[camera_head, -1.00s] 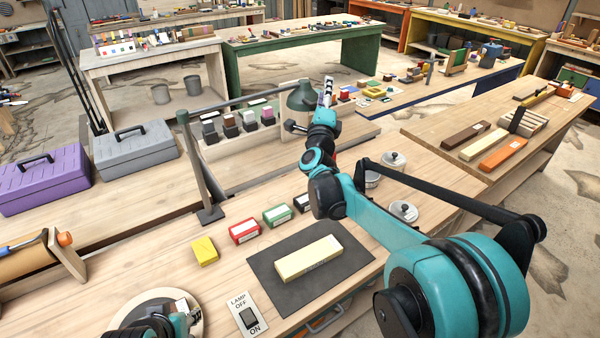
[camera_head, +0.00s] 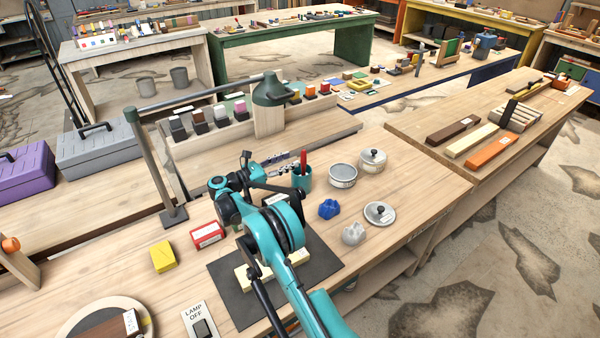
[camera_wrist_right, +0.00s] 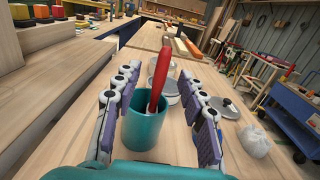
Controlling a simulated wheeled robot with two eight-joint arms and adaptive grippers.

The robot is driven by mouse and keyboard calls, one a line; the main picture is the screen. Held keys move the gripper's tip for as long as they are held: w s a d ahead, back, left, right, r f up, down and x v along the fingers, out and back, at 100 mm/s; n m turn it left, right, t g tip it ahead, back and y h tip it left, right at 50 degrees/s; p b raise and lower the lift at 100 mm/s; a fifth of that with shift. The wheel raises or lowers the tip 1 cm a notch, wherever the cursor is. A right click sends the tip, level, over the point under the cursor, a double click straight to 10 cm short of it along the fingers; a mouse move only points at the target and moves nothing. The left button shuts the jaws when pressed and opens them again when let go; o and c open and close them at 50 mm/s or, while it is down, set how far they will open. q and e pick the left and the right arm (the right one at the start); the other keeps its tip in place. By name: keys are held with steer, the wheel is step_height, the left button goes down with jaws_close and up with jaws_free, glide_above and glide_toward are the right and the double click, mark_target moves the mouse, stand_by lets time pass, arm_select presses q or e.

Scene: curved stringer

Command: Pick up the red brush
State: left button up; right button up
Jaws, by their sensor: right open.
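The red brush (camera_head: 303,158) stands upright in a teal cup (camera_head: 303,181) on the workbench, and only its red handle shows above the rim. In the right wrist view the red brush (camera_wrist_right: 158,80) leans slightly to the right in the teal cup (camera_wrist_right: 147,130). My right gripper (camera_head: 287,170) is open and low beside the cup. In the wrist view its two fingers (camera_wrist_right: 163,105) stand on either side of the cup and handle, with nothing gripped. The brush's lower end is hidden in the cup. My left gripper is not in view.
Metal pots (camera_head: 342,176), a lid (camera_head: 380,213), a blue lump (camera_head: 328,209) and a grey lump (camera_head: 354,234) lie right of the cup. A lamp (camera_head: 272,92) overhangs behind it. A dark mat (camera_head: 322,262) lies in front. The right bench edge is clear.

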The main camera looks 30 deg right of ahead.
mark_target(301, 156)
steer(key=d+b, duration=0.2)
steer(key=d, duration=0.5)
steer(key=shift+a, duration=0.1)
steer(key=shift+c, duration=0.3)
jaws_close()
